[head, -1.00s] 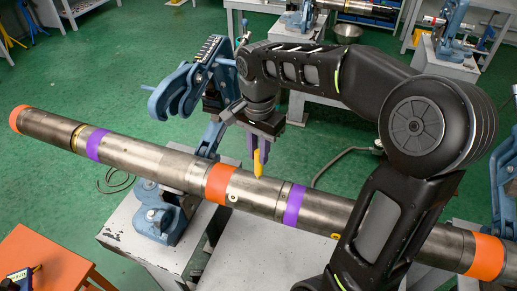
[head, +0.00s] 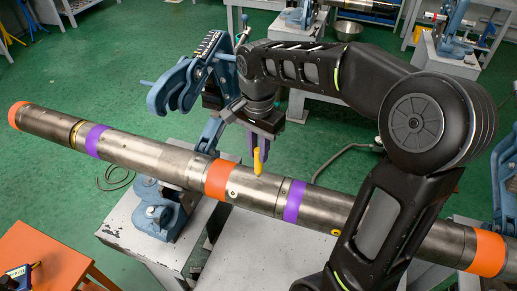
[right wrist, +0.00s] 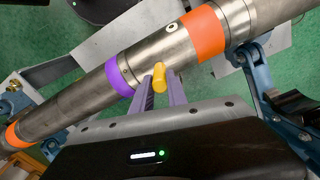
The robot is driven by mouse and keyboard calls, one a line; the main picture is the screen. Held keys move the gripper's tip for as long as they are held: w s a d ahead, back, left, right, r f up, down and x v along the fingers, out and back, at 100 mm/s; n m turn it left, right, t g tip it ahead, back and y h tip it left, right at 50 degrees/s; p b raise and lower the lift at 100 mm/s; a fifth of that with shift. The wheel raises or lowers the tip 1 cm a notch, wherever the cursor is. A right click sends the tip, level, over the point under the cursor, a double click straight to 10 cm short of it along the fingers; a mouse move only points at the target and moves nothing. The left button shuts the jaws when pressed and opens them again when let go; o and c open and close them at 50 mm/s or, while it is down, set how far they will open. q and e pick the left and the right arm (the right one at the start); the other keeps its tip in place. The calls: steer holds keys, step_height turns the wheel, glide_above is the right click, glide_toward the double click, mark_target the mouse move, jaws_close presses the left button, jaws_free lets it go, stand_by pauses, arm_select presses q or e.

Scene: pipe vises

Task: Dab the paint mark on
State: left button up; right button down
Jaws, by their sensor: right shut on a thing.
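A long steel pipe (head: 140,152) with orange and purple bands lies across the head view, and it also crosses the right wrist view (right wrist: 88,98). My right gripper (head: 258,146) is shut on a yellow paint marker (head: 257,162). The marker's lower end is at the pipe's upper surface, between the middle orange band (head: 217,180) and a purple band (head: 294,201). I cannot tell if its tip touches the steel. In the right wrist view, the purple fingers (right wrist: 161,89) flank the marker (right wrist: 159,77), which hides the spot beneath it. My left gripper is not in view.
A blue pipe vise (head: 160,212) on a grey bench (head: 117,236) supports the pipe, its upper part (head: 183,85) swung open near my right wrist. An orange table (head: 40,262) stands at front left. A small yellow spot (head: 336,232) shows on the pipe near my arm.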

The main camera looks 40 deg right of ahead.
steer(key=shift+f+b, duration=0.3)
steer(key=shift+f, duration=0.1)
stand_by(1.4)
steer(key=shift+r+p, duration=2.7)
steer(key=shift+r, duration=0.8)
